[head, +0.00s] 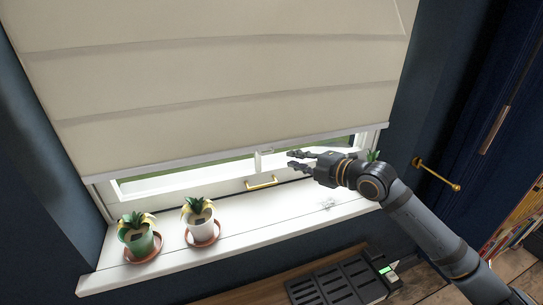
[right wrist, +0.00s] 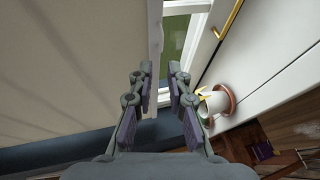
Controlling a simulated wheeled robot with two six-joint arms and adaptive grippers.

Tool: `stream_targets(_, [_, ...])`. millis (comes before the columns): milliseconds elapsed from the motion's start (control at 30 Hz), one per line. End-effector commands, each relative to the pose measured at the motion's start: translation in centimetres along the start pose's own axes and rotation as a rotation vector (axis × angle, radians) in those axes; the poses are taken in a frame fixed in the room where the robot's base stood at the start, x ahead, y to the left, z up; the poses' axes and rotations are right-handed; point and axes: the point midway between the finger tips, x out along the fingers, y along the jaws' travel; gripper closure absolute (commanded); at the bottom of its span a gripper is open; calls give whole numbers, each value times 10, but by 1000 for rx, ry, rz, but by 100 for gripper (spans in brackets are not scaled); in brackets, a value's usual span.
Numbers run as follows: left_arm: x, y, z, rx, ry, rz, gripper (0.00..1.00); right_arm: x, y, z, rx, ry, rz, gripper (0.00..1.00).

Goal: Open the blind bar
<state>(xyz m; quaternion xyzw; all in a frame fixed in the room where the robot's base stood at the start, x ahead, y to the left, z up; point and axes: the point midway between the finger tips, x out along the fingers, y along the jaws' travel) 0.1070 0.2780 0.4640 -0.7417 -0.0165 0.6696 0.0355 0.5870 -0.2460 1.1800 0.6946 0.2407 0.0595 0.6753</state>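A cream roller-style blind (head: 210,75) covers most of the window and ends in a pale blind bar (head: 200,163) along its lower edge. The bar hangs just above the window's lower frame, leaving a narrow strip of glass. My right gripper (head: 290,161) is open near the right part of the bar, its fingers pointing left. In the right wrist view the bar (right wrist: 155,40) runs up between the spread fingers (right wrist: 159,70), with no clear contact. The blind (right wrist: 60,60) fills the left of that view. My left gripper is not in view.
A gold window handle (head: 261,183) is below the bar. The white sill (head: 270,215) holds a green pot plant (head: 139,241) and a white pot plant (head: 200,226) on the left. A gold wall rod (head: 437,175) juts out at right.

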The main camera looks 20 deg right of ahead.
Motion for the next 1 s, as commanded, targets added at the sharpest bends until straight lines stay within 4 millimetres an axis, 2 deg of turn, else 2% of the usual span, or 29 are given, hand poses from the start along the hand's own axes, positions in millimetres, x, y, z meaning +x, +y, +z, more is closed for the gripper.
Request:
stream_targets(267, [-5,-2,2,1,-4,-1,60,10,2,2,7,-5,6,83])
stream_targets(467, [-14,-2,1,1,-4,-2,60,35,3,1,12,-1,4,83])
stream_targets(800, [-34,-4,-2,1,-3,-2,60,91,2,1,7,-2,-1,83])
stream_targets(1000, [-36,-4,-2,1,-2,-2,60,105,-1,0,4,-2,-3,83])
